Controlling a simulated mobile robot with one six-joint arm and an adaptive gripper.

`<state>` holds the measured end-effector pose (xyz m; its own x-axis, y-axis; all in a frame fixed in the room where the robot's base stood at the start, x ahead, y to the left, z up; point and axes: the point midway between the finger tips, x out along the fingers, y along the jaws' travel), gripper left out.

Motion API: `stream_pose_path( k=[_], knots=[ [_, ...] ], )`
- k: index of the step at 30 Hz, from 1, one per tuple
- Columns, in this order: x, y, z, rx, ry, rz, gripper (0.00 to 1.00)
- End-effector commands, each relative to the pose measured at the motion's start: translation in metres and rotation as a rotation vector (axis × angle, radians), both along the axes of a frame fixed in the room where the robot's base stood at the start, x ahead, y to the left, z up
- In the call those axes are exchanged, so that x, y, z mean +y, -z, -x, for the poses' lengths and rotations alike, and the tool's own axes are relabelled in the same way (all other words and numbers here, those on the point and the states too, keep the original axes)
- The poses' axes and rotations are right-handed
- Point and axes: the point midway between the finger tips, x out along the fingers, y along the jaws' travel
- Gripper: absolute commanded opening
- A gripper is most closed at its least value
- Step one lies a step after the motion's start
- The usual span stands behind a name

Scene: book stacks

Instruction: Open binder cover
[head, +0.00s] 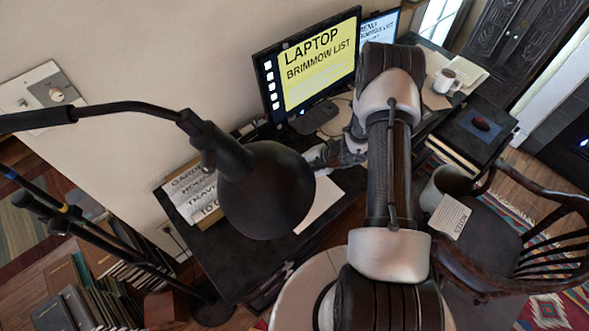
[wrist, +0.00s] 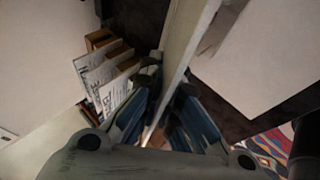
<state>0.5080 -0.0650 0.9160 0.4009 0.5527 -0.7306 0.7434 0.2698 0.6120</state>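In the wrist view, a pale, thin panel (wrist: 186,40), which looks like the binder cover, stands edge-on between the fingers of my gripper (wrist: 170,78). A fingertip lies against each side of it, so the gripper appears shut on it. A white sheet (wrist: 255,60) lies to the right of the panel on a dark surface; it looks like the binder's inside page. In the head view, my gripper (head: 328,155) is low over the desk below the monitor. A white sheet (head: 322,205) shows beside it, partly hidden by the lamp and my arm. The binder's spine is hidden.
A black lamp head (head: 268,190) hangs close to my gripper on the left. Lettered folders (head: 190,190) stand at the desk's left end and show in the wrist view (wrist: 100,75). The monitor (head: 310,65) stands behind. A mug (head: 446,80) and chair (head: 500,240) are to the right.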

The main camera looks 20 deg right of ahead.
Motion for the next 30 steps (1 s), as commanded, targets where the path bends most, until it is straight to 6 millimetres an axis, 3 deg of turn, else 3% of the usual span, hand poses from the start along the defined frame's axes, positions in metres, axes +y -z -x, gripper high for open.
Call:
stream_pose_path(
  k=[14,24,30],
  knots=[
    [-0.0001,-0.0009,-0.0008,-0.003,-0.001,0.000,0.00],
    [-0.0001,-0.0004,-0.0003,-0.001,0.000,0.000,0.23],
    [0.0000,-0.0003,-0.0002,-0.001,0.000,-0.001,0.23]
  ],
)
